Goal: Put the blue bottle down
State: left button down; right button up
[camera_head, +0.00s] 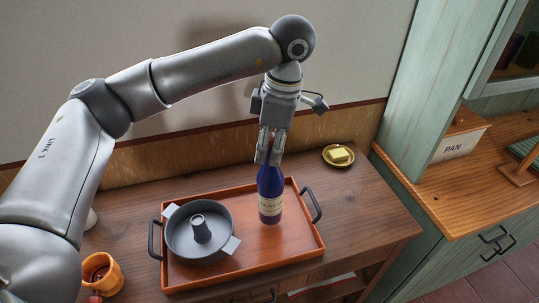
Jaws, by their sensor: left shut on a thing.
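The blue bottle (270,196) has a cream label and stands upright at the right part of the orange tray (290,253). I cannot tell whether its base touches the tray floor. My left gripper (268,160) points down from above and is shut on the bottle's neck, which its fingers partly hide. My right gripper is not in view.
A grey pan (183,244) with a raised centre sits on the tray's left half, close to the bottle. The tray has dark handles. A yellow dish with butter (339,155) is at the back right, an orange mug (103,272) at front left. Bare wood (365,205) lies right of the tray.

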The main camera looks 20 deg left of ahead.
aim_at(269, 160)
pick_arm(q)
notch_tip(269, 160, down, 3)
jog(key=shift+w+a+f+p, duration=0.1)
jog(key=shift+w+p, duration=0.05)
jog(key=shift+p, duration=0.3)
jog(key=shift+f, duration=0.15)
jog(key=c, duration=1.6)
grip_release()
jog(key=shift+f+b, duration=0.1)
jog(key=shift+b, duration=0.2)
jog(key=shift+c, duration=0.2)
jog(key=o, duration=0.5)
jog(key=shift+c, duration=0.2)
jog(key=shift+r, duration=0.35)
notch_tip(269, 160, up, 12)
jog(key=d+b, duration=0.1)
jog(key=shift+w+d+f+b, duration=0.2)
jog(key=shift+d+b, duration=0.1)
jog(key=shift+d, duration=0.1)
